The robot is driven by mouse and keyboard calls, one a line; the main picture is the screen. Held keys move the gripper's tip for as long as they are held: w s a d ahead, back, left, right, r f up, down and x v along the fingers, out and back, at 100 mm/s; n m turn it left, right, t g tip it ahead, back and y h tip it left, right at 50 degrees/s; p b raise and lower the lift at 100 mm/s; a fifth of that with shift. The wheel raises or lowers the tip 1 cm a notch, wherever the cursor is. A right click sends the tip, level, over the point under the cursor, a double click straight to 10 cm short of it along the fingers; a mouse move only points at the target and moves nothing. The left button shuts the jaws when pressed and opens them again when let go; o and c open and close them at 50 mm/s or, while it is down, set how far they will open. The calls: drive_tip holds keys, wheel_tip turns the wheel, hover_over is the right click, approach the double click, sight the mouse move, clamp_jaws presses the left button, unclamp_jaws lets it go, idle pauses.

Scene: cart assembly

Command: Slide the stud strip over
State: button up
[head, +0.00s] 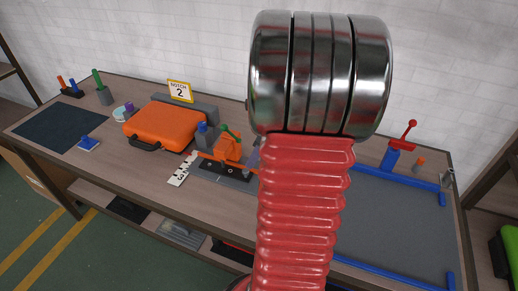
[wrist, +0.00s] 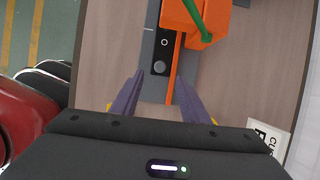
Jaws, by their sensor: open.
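A black strip with a round grey stud and a ringed hole, which looks like the stud strip (wrist: 158,66), lies on a grey base plate (wrist: 151,92) in the wrist view. In the head view the dark strip (head: 222,167) lies on the bench near the orange clamp. My gripper (wrist: 160,75) is open, its two purple fingers apart on either side of the strip's near end and of a thin orange bar (wrist: 170,80). I cannot tell its height above them. In the head view my arm hides most of the gripper.
The orange clamp with a green handle (head: 229,146) stands right against the strip. An orange case (head: 165,126) sits to its left and a white card (head: 182,169) in front. A grey mat with blue rails (head: 395,212) lies to the right.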

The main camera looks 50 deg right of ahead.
sight(246, 170)
drive_tip(key=x, duration=0.8)
drive_tip(key=shift+w+f, duration=0.1)
drive_tip(key=shift+f, duration=0.25)
drive_tip(key=shift+c, duration=0.6)
clamp_jaws()
